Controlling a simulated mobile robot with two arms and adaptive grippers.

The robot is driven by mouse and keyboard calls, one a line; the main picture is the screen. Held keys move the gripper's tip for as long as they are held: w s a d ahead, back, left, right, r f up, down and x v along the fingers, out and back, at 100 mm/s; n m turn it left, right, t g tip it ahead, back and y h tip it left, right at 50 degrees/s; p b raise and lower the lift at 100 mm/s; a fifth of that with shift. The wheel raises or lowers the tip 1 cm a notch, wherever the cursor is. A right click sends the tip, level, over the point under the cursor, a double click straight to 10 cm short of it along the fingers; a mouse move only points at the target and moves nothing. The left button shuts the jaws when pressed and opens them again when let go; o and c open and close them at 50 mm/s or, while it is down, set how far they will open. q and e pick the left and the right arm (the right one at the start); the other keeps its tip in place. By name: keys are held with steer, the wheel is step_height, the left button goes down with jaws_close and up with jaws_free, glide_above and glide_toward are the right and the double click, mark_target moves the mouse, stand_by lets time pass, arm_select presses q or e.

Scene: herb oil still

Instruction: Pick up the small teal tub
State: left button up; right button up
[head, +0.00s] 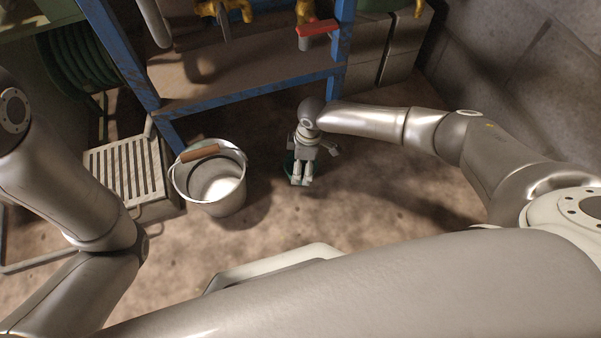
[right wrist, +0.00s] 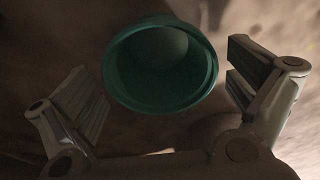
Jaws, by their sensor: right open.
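The small teal tub (right wrist: 162,62) shows in the right wrist view as a round, open-topped vessel with a raised rim, and its inside looks empty. It lies between the two spread fingers of my right gripper (right wrist: 165,95), with a visible gap on each side. In the head view only a thin edge of the tub (head: 289,168) shows beside and behind my right gripper (head: 302,180), which points down at the floor. The rest of the tub is hidden there by the gripper. My left arm comes in from the left, but its gripper is out of view.
A white bucket (head: 225,197) with a wooden-grip handle stands left of my right gripper. A slatted crate-like grate (head: 127,172) is farther left. A blue-framed bench (head: 250,93) with brass valves stands behind. Bare floor (head: 390,195) lies to the right.

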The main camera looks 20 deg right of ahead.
steer(key=shift+w+a+f+b, duration=0.15)
steer(key=shift+f+b, duration=0.5)
steer(key=shift+f, duration=0.55)
steer(key=shift+c, duration=0.4)
steer(key=c, duration=0.9)
steer(key=shift+r, duration=0.1)
